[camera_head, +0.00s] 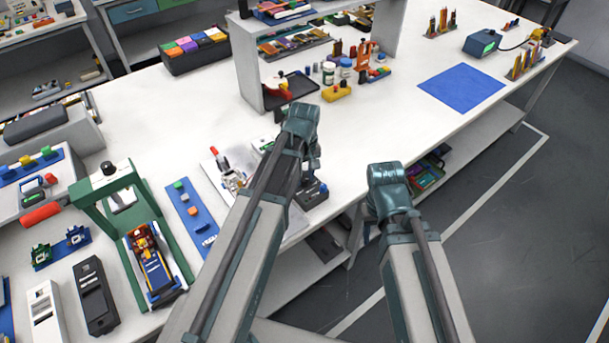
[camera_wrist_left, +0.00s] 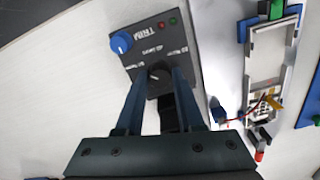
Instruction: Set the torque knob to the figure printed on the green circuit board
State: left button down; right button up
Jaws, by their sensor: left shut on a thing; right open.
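A dark control box (camera_wrist_left: 150,40) shows in the left wrist view, with a blue knob (camera_wrist_left: 121,42) marked TRIM and a black knob (camera_wrist_left: 158,74) with small lettering around it. My left gripper (camera_wrist_left: 158,80) is shut on the black knob from above. In the head view the box (camera_head: 313,196) shows partly beyond my left gripper (camera_head: 310,172). My right gripper (camera_head: 371,214) is open in front of the bench edge, its fingers largely hidden by its wrist. I cannot make out a green circuit board with a readable figure.
A white frame with wires (camera_wrist_left: 268,70) lies on a white sheet beside the box. A blue tray (camera_head: 191,215) and a green press frame (camera_head: 88,205) stand to the left. A blue mat (camera_head: 461,88) lies bare at the right.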

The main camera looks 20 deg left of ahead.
pick_arm(q)
jog(key=shift+m, duration=0.4)
jog(key=m, duration=0.4)
jog(key=shift+m, duration=0.3)
jog(key=m, duration=0.4)
jog(key=shift+m, duration=0.3)
jog(key=c, duration=0.5)
grip_release()
